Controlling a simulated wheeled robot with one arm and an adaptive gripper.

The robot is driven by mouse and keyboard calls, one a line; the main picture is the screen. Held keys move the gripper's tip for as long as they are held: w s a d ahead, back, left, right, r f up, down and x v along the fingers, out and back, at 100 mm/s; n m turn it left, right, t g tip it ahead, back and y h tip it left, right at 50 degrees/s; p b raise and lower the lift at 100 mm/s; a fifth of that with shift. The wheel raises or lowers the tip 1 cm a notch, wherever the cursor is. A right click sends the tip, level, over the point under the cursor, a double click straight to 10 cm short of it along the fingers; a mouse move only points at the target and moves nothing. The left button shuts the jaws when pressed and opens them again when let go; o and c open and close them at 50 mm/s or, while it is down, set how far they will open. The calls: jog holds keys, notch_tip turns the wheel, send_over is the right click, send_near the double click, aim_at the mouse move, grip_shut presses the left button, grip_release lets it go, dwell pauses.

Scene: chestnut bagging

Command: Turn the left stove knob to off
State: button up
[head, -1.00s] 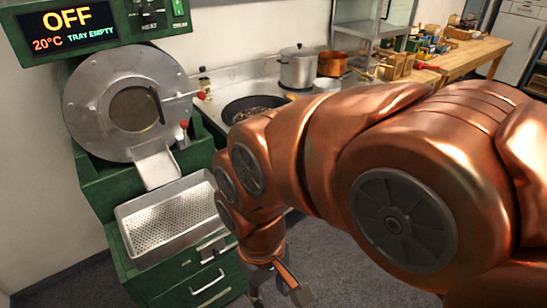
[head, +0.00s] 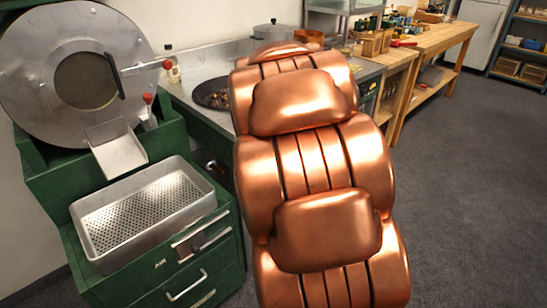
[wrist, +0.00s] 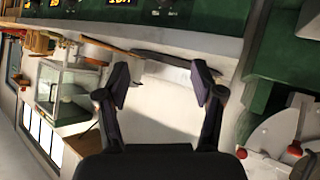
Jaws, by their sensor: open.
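The left stove knob cannot be made out in either view. In the head view, the stove counter (head: 188,72) carries a dark pan (head: 212,93) with chestnuts, and my copper arm covers much of the counter and its front. In the wrist view, my gripper (wrist: 161,82) is open, its two dark fingers apart with nothing between them. A pale surface and a long dark bar lie beyond the fingertips. My gripper is not visible in the head view, hidden behind or beyond the arm.
The green roaster (head: 45,170) with its round metal drum front (head: 30,65) and perforated tray (head: 140,215) stands left of my arm. Red-tipped levers stick out from it. A wooden workbench (head: 440,40) stands at the back right. The grey floor (head: 460,200) at right is clear.

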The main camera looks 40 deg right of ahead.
jog(key=w+d+f+n+t+b, duration=0.2)
jog(key=w+d+f+t+b, duration=0.2)
jog(key=d+f+b, duration=0.3)
jog(key=s+d+f+n+t+y+b, duration=0.2)
jog(key=s+f+t+y+b, duration=0.1)
jog(key=f+t+y+b, duration=0.35)
jog(key=shift+g, duration=0.65)
jog(key=shift+w+d+f+b, duration=0.1)
jog(key=shift+w+f+b, duration=0.2)
jog(key=shift+w, duration=0.9)
jog(key=shift+w+a+f+b, duration=0.15)
jog(key=shift+w+f, duration=0.2)
jog(key=shift+w, duration=0.9)
jog(key=shift+w+d+f+b, duration=0.15)
jog(key=shift+w+f+b, duration=0.15)
jog(key=shift+w, duration=0.9)
jog(key=shift+c, duration=0.2)
jog(key=c, duration=1.1)
